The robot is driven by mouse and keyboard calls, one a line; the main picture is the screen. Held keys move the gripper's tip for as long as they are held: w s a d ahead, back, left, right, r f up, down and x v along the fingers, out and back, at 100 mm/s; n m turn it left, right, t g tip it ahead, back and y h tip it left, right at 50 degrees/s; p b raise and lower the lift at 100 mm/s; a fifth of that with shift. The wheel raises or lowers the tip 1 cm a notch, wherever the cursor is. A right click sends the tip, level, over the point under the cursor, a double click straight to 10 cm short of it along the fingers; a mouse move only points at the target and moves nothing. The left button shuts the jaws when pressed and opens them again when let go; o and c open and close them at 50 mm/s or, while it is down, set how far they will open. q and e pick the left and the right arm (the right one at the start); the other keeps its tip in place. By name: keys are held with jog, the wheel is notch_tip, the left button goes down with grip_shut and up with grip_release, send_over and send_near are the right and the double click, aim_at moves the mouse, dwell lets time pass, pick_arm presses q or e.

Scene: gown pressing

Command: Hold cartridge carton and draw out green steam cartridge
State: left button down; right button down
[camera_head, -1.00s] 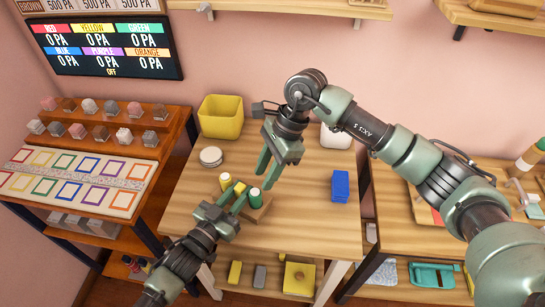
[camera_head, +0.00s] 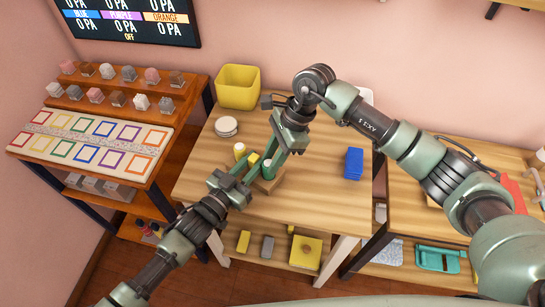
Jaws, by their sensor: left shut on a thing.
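The cartridge carton (camera_head: 270,186) is a small brown open box on the wooden table. A green cartridge (camera_head: 267,173) with a pale top stands in its right part, partly hidden by my grippers. A yellow cylinder (camera_head: 240,152) and a yellow block (camera_head: 253,159) show on its left side. My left gripper (camera_head: 246,172) reaches in from the front left and is shut on the carton's near-left side. My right gripper (camera_head: 276,154) comes from above with its fingers spread, close over the green cartridge. I cannot tell whether its fingers touch the cartridge.
A yellow bin (camera_head: 238,86) stands at the table's back left, with stacked pale discs (camera_head: 226,126) before it. A rack with coloured squares (camera_head: 95,137) is at left. The table's front right is clear.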

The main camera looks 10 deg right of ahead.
aim_at(265, 165)
jog(key=shift+r, duration=0.3)
jog(key=shift+r, duration=1.15)
jog(key=shift+r, duration=0.2)
jog(key=shift+r, duration=1.05)
pick_arm(q)
jog(key=c, duration=1.1)
grip_release()
jog(key=shift+c, duration=0.2)
